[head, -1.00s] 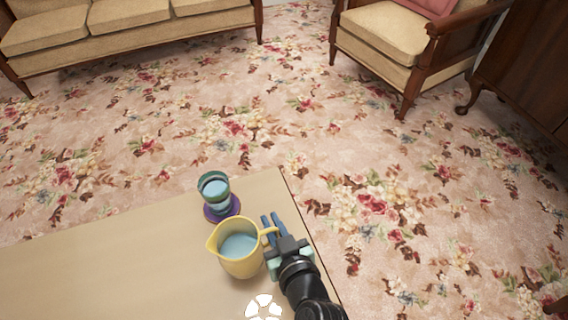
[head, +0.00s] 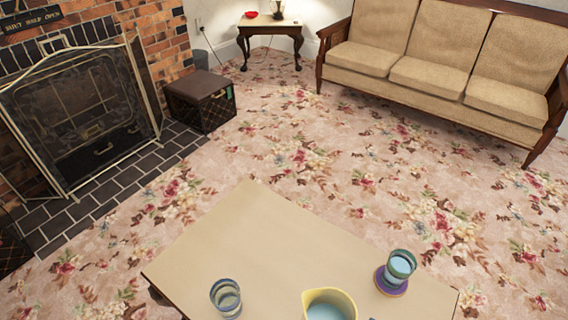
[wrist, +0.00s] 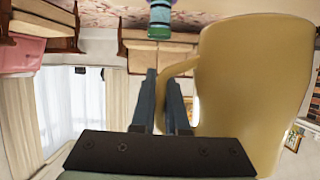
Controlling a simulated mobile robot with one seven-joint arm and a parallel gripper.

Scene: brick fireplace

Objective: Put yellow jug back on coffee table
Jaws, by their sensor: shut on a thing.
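The yellow jug (head: 328,306) shows at the bottom edge of the head view, cut off, with pale blue inside. In the wrist view the jug (wrist: 250,90) fills the right side, and its handle runs between the fingers. My gripper (wrist: 165,78) is shut on that handle; it is almost wholly out of the head view. The coffee table (head: 235,235) has a pale top under and around the jug. I cannot tell whether the jug touches the table or is held just above it.
A blue-green glass (head: 400,265) stands on a purple coaster (head: 390,285) right of the jug. Another glass (head: 226,298) stands to its left. The table's middle and far part are clear. A fireplace (head: 80,115), a dark box (head: 200,100) and a sofa (head: 440,75) stand beyond.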

